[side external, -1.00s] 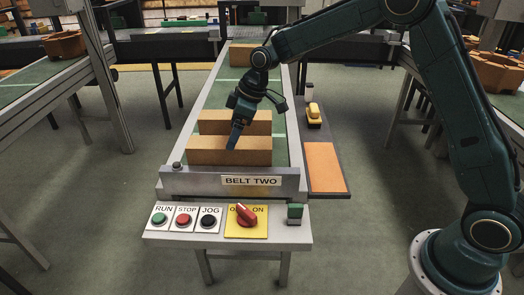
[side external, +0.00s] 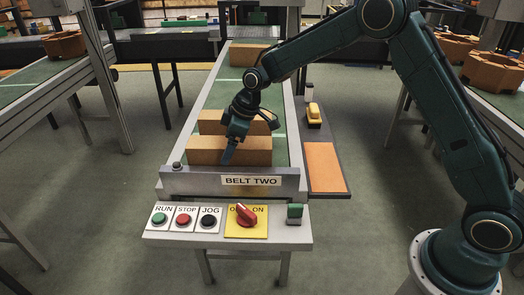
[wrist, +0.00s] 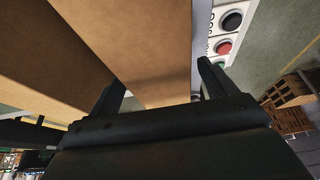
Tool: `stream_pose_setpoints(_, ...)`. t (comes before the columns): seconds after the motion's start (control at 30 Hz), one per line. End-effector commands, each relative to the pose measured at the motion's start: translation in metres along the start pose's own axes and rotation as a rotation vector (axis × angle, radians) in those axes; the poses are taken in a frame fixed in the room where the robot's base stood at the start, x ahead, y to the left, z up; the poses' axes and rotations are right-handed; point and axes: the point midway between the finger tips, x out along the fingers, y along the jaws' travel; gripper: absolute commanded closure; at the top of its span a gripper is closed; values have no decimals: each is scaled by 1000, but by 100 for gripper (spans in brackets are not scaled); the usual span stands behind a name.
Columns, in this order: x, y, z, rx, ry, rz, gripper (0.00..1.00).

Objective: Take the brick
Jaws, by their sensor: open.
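A tan front brick (side external: 230,150) lies across the green belt close to the BELT TWO end plate. A second brick (side external: 212,122) lies just behind it, parallel, with a narrow gap. My gripper (side external: 229,153) points down at the front brick, and one finger shows in front of its near face. In the wrist view my open gripper (wrist: 162,82) has its fingers on either side of the front brick (wrist: 160,45), the left one by the gap and the right one by the end plate. The second brick (wrist: 45,55) fills the left. Contact cannot be told.
A third brick (side external: 250,54) lies at the far end of the belt. The end plate (side external: 205,181) closes the near end, with a button panel (side external: 160,237) in front. A narrow side shelf with an orange pad (side external: 325,168) and a yellow item (side external: 314,111) runs along the right.

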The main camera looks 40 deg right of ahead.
Motion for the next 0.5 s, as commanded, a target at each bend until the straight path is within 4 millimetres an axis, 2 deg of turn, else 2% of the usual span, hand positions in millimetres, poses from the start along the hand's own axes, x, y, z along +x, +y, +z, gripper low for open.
stream_pose_setpoints(0.1, 0, 0, 0, 0, 0, 0, 16)
stream_pose_setpoints(0.13, 0, 0, 0, 0, 0, 0, 20)
stream_pose_setpoints(0.5, 0, 0, 0, 0, 0, 0, 93)
